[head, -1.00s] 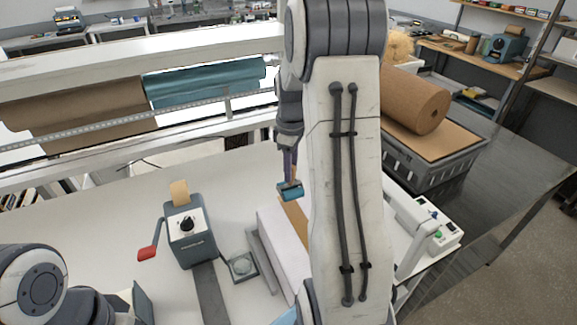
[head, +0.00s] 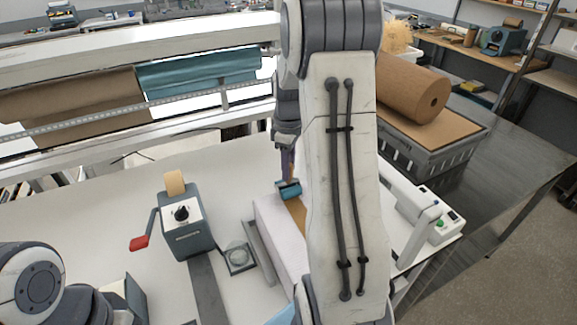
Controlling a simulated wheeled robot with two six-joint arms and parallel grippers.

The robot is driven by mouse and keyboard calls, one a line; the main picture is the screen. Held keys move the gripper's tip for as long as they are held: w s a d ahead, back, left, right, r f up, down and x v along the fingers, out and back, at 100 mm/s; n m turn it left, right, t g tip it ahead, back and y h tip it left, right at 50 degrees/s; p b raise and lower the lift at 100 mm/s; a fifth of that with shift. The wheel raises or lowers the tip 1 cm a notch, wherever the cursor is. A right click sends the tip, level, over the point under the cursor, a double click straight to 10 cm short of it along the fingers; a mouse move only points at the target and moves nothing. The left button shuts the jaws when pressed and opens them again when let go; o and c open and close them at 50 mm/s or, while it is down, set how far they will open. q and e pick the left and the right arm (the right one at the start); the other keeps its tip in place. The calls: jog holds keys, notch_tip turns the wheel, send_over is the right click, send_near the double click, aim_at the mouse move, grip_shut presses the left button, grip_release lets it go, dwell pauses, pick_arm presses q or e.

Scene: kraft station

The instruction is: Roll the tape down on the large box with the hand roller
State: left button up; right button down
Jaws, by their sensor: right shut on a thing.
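The large box (head: 277,228) is pale and stands on the white table, partly hidden behind my right arm. A strip of brown tape (head: 297,212) runs along its top. The hand roller (head: 289,189), with a blue roller head, is at the far end of the visible tape. My right gripper (head: 287,160) is above it, shut on the roller and pointing down; its fingers are small and partly hidden. I cannot tell whether the roller touches the tape. My left gripper is not in view; only part of my left arm shows at the lower left.
A grey tape dispenser (head: 183,222) with a red-handled lever stands left of the box. A small grey plate with a round disc (head: 238,257) lies between them. A brown paper roll (head: 415,92) rests on a grey crate (head: 425,165) at the right.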

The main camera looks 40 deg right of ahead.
jog(key=shift+f+b, duration=0.4)
jog(key=shift+f, duration=0.2)
dwell(0.4)
jog(key=shift+s, duration=0.1)
dwell(0.3)
jog(key=shift+s+a+f, duration=0.1)
jog(key=shift+s+a, duration=0.05)
jog(key=shift+s, duration=0.4)
jog(key=shift+s+a, duration=0.15)
jog(key=shift+s, duration=0.35)
jog(key=shift+s+a+b, duration=0.15)
jog(key=shift+s+b, duration=0.05)
jog(key=shift+s, duration=0.4)
jog(key=shift+s+a+b, duration=0.15)
jog(key=shift+s, duration=0.4)
jog(key=shift+s, duration=0.1)
jog(key=shift+s+a, duration=0.15)
jog(key=shift+s, duration=0.35)
jog(key=shift+s+a, duration=0.15)
jog(key=shift+s, duration=0.35)
jog(key=shift+s, duration=0.15)
